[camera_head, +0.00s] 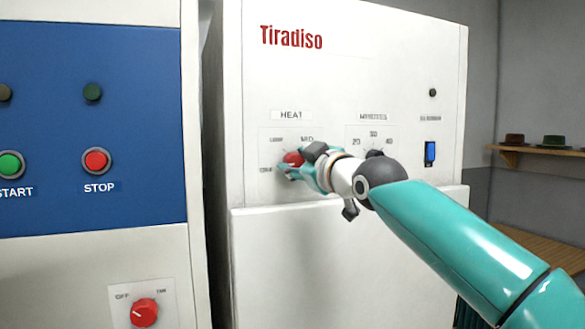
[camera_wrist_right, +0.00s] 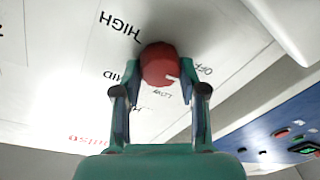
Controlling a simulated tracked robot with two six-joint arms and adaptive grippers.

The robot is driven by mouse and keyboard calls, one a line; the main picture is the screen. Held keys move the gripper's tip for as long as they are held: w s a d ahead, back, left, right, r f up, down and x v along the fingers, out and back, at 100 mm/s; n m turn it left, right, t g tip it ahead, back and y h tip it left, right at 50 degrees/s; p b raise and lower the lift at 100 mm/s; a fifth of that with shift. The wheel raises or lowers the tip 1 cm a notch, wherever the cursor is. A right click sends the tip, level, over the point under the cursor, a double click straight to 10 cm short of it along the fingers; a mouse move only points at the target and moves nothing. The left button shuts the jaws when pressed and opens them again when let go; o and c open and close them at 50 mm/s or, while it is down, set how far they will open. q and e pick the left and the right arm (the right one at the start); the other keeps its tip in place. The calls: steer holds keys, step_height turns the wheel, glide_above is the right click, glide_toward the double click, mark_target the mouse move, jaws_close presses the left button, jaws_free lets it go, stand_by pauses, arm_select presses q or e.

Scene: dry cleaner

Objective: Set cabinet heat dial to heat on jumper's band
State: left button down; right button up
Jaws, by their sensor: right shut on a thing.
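The cabinet (camera_head: 340,60) marked Tiradiso has a red heat dial (camera_head: 293,158) under a HEAT label. My right gripper (camera_head: 290,168) is shut on this dial, a finger on each side. In the right wrist view the dial (camera_wrist_right: 158,62) sits between the fingertips of the gripper (camera_wrist_right: 160,82). Its white pointer mark points between the OFF and LOW labels. MID and HIGH show on the other side of the dial. No jumper or care band shows in these frames. My left gripper is not in view.
To the right of the heat dial are a minutes dial (camera_head: 374,154), partly hidden by my wrist, and a blue switch (camera_head: 430,153). A blue panel (camera_head: 120,130) with START and STOP buttons stands at left, above another red dial (camera_head: 144,312). Hats (camera_head: 553,141) sit on a shelf.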

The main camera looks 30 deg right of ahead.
steer(key=m+b, duration=0.1)
steer(key=f+m+b, duration=0.1)
steer(key=m, duration=0.1)
steer(key=shift+w+b, duration=0.15)
steer(key=shift+b, duration=0.15)
steer(key=m+b, duration=0.2)
steer(key=m, duration=0.2)
steer(key=shift+f+t, duration=0.1)
steer(key=shift+t, duration=0.2)
steer(key=m+h+b, duration=0.1)
steer(key=m+b, duration=0.1)
steer(key=m, duration=0.2)
steer(key=shift+b, duration=0.3)
steer(key=m+b, duration=0.1)
steer(key=m, duration=0.3)
steer(key=shift+h, duration=0.4)
steer(key=m+b, duration=0.1)
steer(key=m, duration=0.2)
steer(key=shift+w, duration=0.1)
steer(key=m+h, duration=0.1)
steer(key=m, duration=0.6)
steer(key=shift+h, duration=0.3)
steer(key=shift+m, duration=1.1)
steer(key=shift+s+m, duration=0.25)
steer(key=shift+m, duration=0.25)
steer(key=shift+w+g, duration=0.1)
steer(key=shift+g, duration=0.3)
steer(key=shift+m, duration=0.3)
